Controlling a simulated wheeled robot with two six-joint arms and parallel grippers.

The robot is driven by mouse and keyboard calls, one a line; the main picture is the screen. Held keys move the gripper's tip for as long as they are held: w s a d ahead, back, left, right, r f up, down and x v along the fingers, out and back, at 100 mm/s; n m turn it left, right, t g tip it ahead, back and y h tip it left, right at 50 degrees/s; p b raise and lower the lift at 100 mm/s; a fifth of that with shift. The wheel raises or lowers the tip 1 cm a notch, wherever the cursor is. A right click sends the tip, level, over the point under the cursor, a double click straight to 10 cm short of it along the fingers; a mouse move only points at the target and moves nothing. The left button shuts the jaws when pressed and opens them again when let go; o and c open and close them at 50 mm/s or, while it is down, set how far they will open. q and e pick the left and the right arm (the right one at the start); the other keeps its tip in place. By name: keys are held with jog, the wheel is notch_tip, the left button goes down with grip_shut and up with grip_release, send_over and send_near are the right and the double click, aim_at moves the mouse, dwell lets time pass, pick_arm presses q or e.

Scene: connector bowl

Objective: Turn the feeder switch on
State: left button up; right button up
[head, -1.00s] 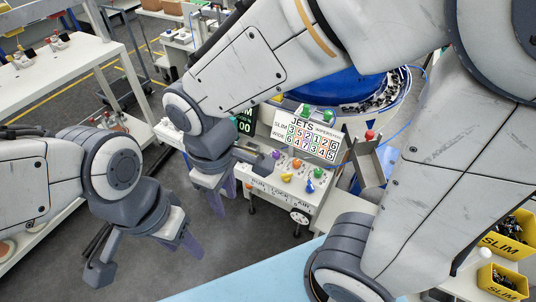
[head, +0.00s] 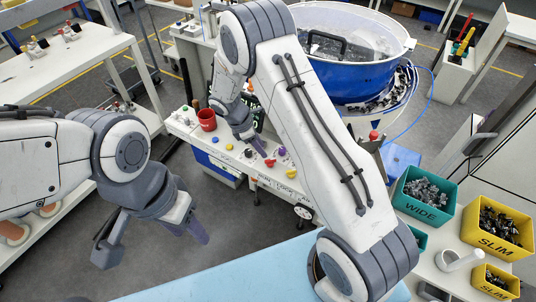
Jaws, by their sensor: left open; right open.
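The white control panel (head: 247,158) stands below the blue bowl feeder (head: 352,76). It carries small coloured knobs, among them a purple knob (head: 281,151), a red knob (head: 270,163) and yellow knobs (head: 291,173). I cannot tell which control is the feeder switch. My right gripper (head: 256,144) is open over the panel, close to the purple and red knobs; I cannot tell whether it touches them. My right arm hides the panel's right part and most of the sign. My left gripper (head: 150,238) is open and empty over the floor, lower left.
A red cup (head: 207,119) stands at the panel's left end. A green WIDE bin (head: 424,194) and a yellow SLIM bin (head: 497,228) of connectors are at the right. A light-blue surface (head: 215,278) lies in front. White shelving (head: 75,70) stands at the left.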

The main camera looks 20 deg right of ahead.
aim_at(270, 162)
jog(key=p+x, duration=0.1)
jog(key=x, duration=0.5)
jog(key=shift+f, duration=0.2)
jog(key=shift+c, duration=0.3)
grip_shut()
